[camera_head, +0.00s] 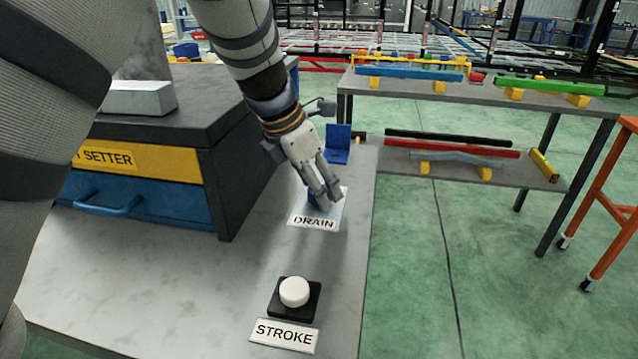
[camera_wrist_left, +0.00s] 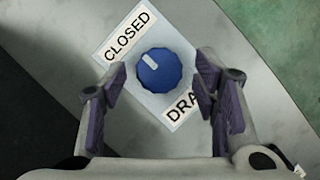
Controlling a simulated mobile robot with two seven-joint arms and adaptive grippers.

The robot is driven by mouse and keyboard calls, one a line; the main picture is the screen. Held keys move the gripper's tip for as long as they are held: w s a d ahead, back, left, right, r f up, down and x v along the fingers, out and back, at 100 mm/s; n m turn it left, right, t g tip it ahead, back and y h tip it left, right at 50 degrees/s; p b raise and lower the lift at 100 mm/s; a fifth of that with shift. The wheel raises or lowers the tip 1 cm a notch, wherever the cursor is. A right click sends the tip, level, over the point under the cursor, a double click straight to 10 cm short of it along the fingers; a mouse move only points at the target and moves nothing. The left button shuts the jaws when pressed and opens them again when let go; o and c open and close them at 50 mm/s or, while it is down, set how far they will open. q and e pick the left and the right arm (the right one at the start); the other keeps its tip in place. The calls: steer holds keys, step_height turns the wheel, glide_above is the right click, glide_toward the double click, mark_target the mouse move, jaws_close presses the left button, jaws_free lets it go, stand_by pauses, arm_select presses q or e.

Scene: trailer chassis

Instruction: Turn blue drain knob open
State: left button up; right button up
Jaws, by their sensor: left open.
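The blue drain knob (camera_wrist_left: 160,70) is round, with a white pointer mark that points toward the CLOSED label (camera_wrist_left: 128,36) in the left wrist view. It sits on a light plate, and a DRAIN label (camera_head: 314,222) is beside it. My left gripper (camera_head: 328,197) is over the knob in the head view and hides most of it. In the left wrist view my left gripper (camera_wrist_left: 162,88) is open, with one finger on each side of the knob's near part. Whether the fingers touch it I cannot tell. My right gripper is not in view.
A white STROKE button (camera_head: 294,291) on a black base stands nearer on the grey bench (camera_head: 200,290). A dark cabinet with a blue drawer (camera_head: 140,200) stands left of the knob. A blue bracket (camera_head: 338,143) is behind. Green floor lies right of the bench.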

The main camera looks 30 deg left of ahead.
arm_select(q)
steer(key=shift+w+d+f, duration=0.1)
steer(key=shift+w+f, duration=0.05)
steer(key=shift+f, duration=0.1)
steer(key=shift+c, duration=0.2)
steer(key=c, duration=1.1)
